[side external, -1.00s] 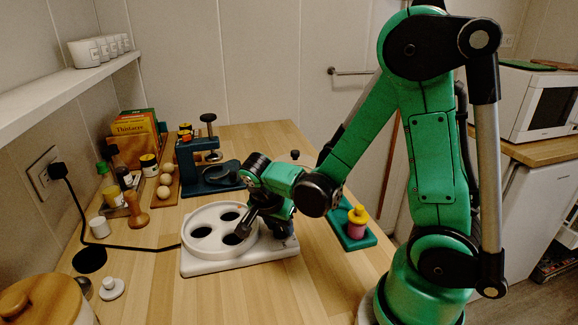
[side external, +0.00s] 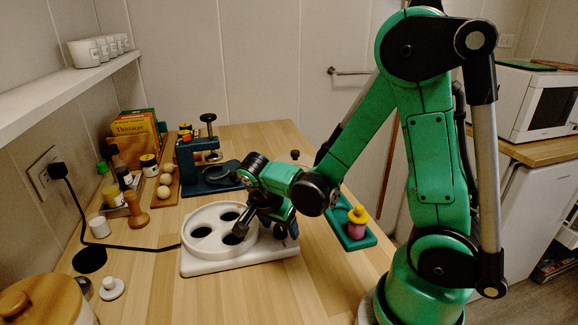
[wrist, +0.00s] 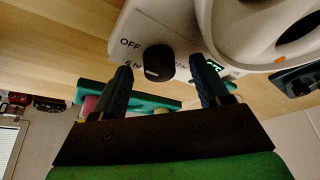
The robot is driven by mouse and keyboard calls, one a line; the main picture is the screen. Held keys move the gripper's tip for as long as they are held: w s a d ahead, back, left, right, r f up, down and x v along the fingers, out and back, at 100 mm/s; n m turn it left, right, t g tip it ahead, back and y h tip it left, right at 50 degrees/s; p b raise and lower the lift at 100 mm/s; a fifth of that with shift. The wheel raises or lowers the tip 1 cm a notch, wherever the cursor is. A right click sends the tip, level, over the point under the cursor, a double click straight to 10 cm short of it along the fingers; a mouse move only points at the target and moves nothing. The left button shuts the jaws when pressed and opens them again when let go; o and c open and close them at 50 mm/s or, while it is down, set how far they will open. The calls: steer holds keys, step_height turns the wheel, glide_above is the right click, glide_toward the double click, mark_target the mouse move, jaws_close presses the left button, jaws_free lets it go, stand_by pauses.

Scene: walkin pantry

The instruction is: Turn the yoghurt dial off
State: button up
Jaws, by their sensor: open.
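The yoghurt maker (side external: 262,258) is a white unit with a round top holding several dark wells; it stands on the wooden counter. In the wrist view its front panel (wrist: 150,20) shows a black dial (wrist: 158,60), with "OFF" printed up and left of it and "6 hr" at its left. Another label at its right is partly hidden by a finger. A pale mark shows low on the dial, but I cannot tell its setting surely. My gripper (wrist: 161,66) is open, one finger on each side of the dial, with visible gaps. In the side view my wrist hides the dial.
A green stand with a pink and yellow piece (side external: 357,222) is right of the yoghurt maker. A blue press (side external: 205,170) stands behind it. A black cable (side external: 130,248) runs left to the wall socket. Counter in front is clear.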

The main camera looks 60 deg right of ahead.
mark_target(273, 243)
steer(key=shift+v, duration=2.8)
